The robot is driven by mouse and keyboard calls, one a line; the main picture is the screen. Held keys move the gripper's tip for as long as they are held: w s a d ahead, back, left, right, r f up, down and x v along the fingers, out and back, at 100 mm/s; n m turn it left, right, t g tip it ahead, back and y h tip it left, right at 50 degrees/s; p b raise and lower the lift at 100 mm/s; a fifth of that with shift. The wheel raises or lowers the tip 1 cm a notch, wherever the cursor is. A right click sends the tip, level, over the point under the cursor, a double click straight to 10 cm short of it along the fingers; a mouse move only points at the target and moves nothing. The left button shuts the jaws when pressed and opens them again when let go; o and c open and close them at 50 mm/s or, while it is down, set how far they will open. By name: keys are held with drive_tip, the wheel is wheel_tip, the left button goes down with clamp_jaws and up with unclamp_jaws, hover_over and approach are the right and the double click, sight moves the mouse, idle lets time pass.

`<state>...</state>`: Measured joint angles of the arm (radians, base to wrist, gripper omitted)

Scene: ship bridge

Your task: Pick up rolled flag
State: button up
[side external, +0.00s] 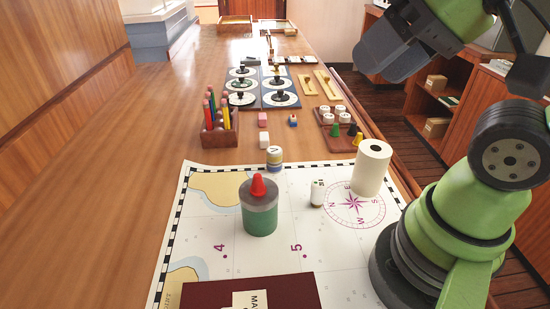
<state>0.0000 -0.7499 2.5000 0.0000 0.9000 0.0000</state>
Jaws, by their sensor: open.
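No unmistakable rolled flag shows; I cannot tell which roll it is. A small whitish roll with coloured marks at its top (317,193) stands upright on the chart (265,270), left of the compass rose. A larger cream roll with a dark hole in its top (372,168) stands at the rose's upper right. A short banded cylinder (274,158) stands at the chart's far edge. My gripper (384,68) is at the top right, raised well above the table, open and apart from all of these. Its fingertips are seen edge-on.
A grey-and-green cylinder with a red pawn on top (261,215) stands mid-chart. A dark red book (250,295) lies at the front. A pencil holder (219,132), small blocks, a tray of game pieces (338,118) and dial boards (262,88) stand beyond. The table's left side is clear.

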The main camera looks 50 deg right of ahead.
drive_tip(key=o, duration=0.4)
drive_tip(key=shift+o, duration=0.2)
drive_tip(key=n+g+h, duration=0.2)
drive_tip(key=n+g, duration=0.5)
drive_tip(key=n, duration=0.2)
hover_over(274, 150)
drive_tip(key=f, duration=2)
drive_tip(key=shift+w+f, duration=0.2)
drive_tip(key=shift+f, duration=0.15)
wheel_tip(274, 150, down, 4)
drive_tip(key=shift+f, duration=0.25)
drive_tip(key=shift+s+f, duration=0.2)
drive_tip(key=shift+f, duration=2.55)
